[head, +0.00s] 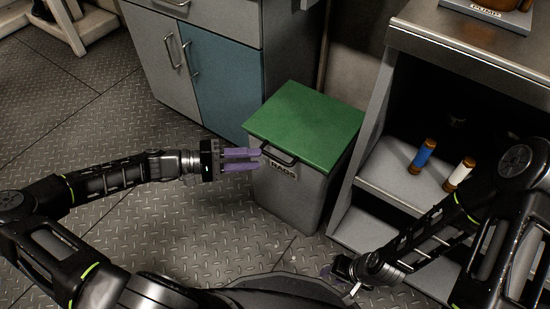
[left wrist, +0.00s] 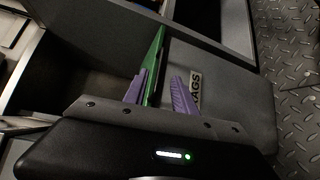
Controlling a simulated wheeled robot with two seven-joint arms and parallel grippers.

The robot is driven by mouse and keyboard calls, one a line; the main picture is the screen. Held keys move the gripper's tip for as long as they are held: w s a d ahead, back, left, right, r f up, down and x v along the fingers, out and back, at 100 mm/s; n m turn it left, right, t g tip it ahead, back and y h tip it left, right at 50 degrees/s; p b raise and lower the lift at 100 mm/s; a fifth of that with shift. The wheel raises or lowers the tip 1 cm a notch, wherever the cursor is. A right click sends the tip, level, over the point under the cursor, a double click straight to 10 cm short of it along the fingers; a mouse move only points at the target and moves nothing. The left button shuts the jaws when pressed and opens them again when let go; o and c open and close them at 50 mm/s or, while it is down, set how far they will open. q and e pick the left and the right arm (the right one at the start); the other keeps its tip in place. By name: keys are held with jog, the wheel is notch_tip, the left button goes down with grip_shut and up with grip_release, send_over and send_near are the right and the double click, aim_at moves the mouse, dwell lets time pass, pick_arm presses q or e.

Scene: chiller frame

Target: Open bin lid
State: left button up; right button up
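The grey bin (head: 285,200) stands on the floor with its flat green lid (head: 308,122) shut. A dark handle (head: 279,155) sits at the lid's front edge, above a label that appears to read RAGS. My left gripper (head: 259,159) is open, its purple fingers pointing right close to the handle. In the left wrist view the fingers (left wrist: 160,85) are spread, with the green lid edge (left wrist: 156,62) showing between them near one finger. Contact with the handle cannot be told. My right gripper (head: 334,273) is low by the shelf unit, partly hidden, its finger state unclear.
A cabinet with a blue door (head: 222,90) stands behind the bin to the left. The metal floor (head: 110,115) left of the bin is clear.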

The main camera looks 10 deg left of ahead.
aim_at(275, 157)
pick_arm(q)
jog(key=b+x, duration=0.2)
jog(key=x, duration=0.4)
jog(key=shift+w+d, duration=0.15)
jog(key=shift+d, duration=0.2)
jog(key=shift+c, duration=0.4)
grip_shut()
jog(key=shift+f, duration=0.1)
dwell(0.6)
